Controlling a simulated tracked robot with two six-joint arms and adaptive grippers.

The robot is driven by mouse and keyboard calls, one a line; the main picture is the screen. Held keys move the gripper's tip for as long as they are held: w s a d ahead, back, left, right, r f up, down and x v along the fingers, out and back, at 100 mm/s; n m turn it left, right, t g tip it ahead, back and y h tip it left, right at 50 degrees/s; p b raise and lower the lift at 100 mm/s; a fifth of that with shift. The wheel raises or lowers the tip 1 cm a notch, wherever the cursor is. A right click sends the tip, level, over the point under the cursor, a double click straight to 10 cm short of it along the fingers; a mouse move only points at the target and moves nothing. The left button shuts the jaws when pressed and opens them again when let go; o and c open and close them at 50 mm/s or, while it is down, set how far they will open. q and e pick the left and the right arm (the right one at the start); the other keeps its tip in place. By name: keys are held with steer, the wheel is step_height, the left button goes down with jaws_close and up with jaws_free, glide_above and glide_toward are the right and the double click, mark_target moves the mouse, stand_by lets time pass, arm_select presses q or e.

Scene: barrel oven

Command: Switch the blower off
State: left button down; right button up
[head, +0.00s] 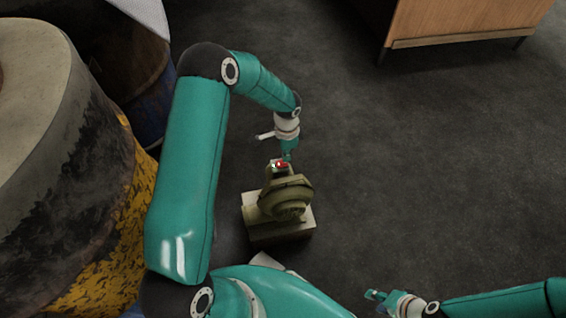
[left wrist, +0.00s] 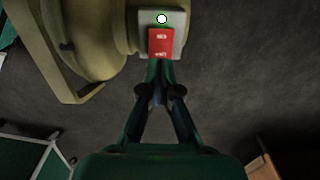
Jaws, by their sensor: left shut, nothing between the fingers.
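The blower (head: 287,197) is an olive-green snail-shaped housing on a pale block on the floor. A red switch (head: 281,164) sits on its far side. In the left wrist view the red switch (left wrist: 161,42) is on a light grey plate (left wrist: 177,20), with a white round spot and a little green above it. My left gripper (head: 287,155) is shut and empty. Its fingertips (left wrist: 158,64) are at the lower edge of the red switch; I cannot tell whether they touch it. My right gripper (head: 374,295) is low in the head view, away from the blower.
A large weathered barrel (head: 85,190), grey, black and yellow, stands at the left. A blue and rusty drum (head: 150,95) is behind it. A wooden cabinet (head: 455,22) stands at the upper right. The dark floor to the right of the blower is clear.

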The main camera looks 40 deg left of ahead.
arm_select(q)
steer(key=shift+f+b, duration=0.9)
steer(key=shift+f, duration=0.25)
stand_by(1.0)
steer(key=shift+r, duration=0.1)
steer(key=shift+r+p, duration=2.5)
steer(key=shift+r, duration=1)
steer(key=shift+f, duration=0.1)
